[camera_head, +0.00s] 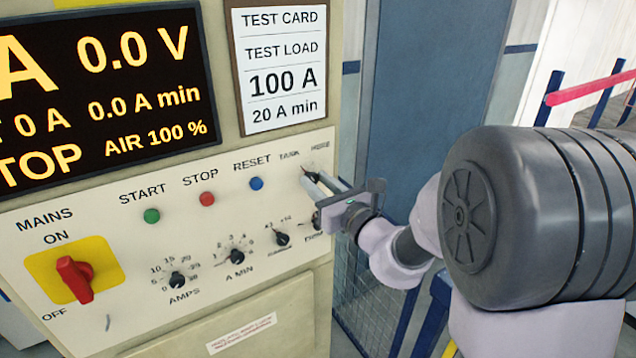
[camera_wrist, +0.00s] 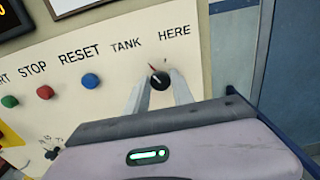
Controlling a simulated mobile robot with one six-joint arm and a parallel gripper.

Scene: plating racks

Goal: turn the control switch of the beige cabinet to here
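The control switch (camera_wrist: 160,80) is a small black knob on the beige cabinet's panel (camera_head: 112,225), below the labels TANK and HERE. In the head view the knob is mostly hidden behind the fingers. My gripper (camera_wrist: 159,84) is at the panel with one finger on each side of the knob. The fingers are apart, and a narrow gap seems to show beside the knob; I cannot tell whether the tips touch the panel.
Left of the switch are blue (camera_head: 256,183), red (camera_head: 207,198) and green (camera_head: 152,215) buttons. Below are several small dials (camera_head: 236,257) and a red mains switch (camera_head: 75,279) on a yellow plate. A display (camera_head: 105,95) reads STOP. A blue door (camera_head: 420,90) stands right.

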